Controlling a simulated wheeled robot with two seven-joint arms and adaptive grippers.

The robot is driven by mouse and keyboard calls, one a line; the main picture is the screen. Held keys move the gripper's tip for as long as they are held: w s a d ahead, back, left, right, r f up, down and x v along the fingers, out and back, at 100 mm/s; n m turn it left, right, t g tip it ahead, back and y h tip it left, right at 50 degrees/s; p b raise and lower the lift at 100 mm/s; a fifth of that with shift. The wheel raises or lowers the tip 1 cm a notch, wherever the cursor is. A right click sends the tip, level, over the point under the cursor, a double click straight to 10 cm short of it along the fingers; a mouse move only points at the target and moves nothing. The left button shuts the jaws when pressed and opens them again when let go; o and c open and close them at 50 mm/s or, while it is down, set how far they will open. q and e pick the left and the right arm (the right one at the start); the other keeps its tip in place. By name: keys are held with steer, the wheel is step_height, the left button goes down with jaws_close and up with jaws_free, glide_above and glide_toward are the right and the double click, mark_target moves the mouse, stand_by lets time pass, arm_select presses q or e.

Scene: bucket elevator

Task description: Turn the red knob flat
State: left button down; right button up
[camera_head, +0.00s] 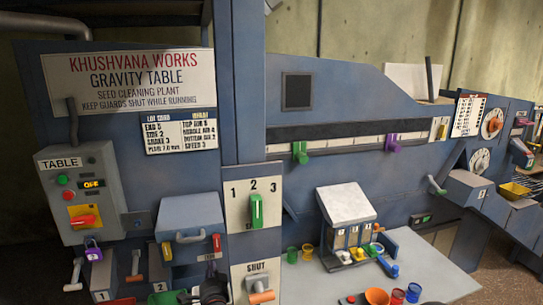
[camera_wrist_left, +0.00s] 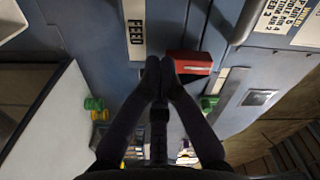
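A red-orange rotary knob (camera_head: 83,220) sits on a yellow plate on the grey TABLE box (camera_head: 65,190) at the left in the head view. Its bar lies close to level, with a slight tilt. My left gripper (camera_head: 205,293) is dark and low at the bottom edge of the head view, below and right of that box and apart from the knob. In the left wrist view its two fingertips (camera_wrist_left: 160,66) meet, with nothing visible between them. A red block-like part (camera_wrist_left: 188,63) shows just right of the fingertips; I cannot tell whether they touch it. My right gripper is not in view.
A purple padlock (camera_head: 92,250) hangs below the knob. A grey handled box (camera_head: 190,228) projects to its right, with a lever and a green slider (camera_head: 257,210) beyond. A pale bench (camera_head: 430,270) stands at right.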

mark_target(217, 243)
arm_select(q)
steer(key=shift+b+x, duration=0.4)
steer(key=shift+x, duration=1.65)
